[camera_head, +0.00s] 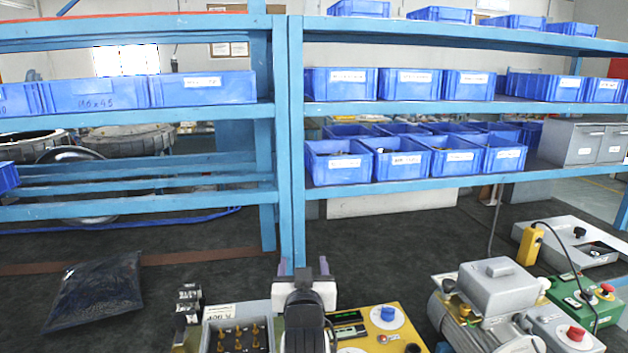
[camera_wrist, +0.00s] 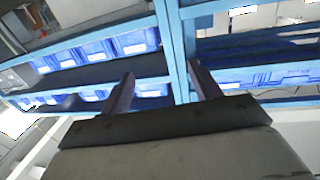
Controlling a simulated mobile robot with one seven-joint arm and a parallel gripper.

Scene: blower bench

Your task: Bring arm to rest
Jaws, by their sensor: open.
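My gripper (camera_head: 303,268) shows at the bottom middle of the head view, above the front part of the bench and in front of the blue shelf post. In the wrist view my gripper (camera_wrist: 160,85) has its two purple-grey fingers spread wide apart, with nothing between them but the background. It is open and empty, pointing toward the blue shelving (camera_wrist: 175,50). The picture in the wrist view is tilted. My arm hides part of the equipment below the gripper in the head view.
Blue shelving (camera_head: 292,150) with several labelled blue bins (camera_head: 340,162) stands behind the dark bench (camera_head: 200,262). A dark plastic bag (camera_head: 97,290) lies at left. A yellow panel (camera_head: 372,325), a grey machine (camera_head: 497,285) and a green control box (camera_head: 590,300) crowd the front right.

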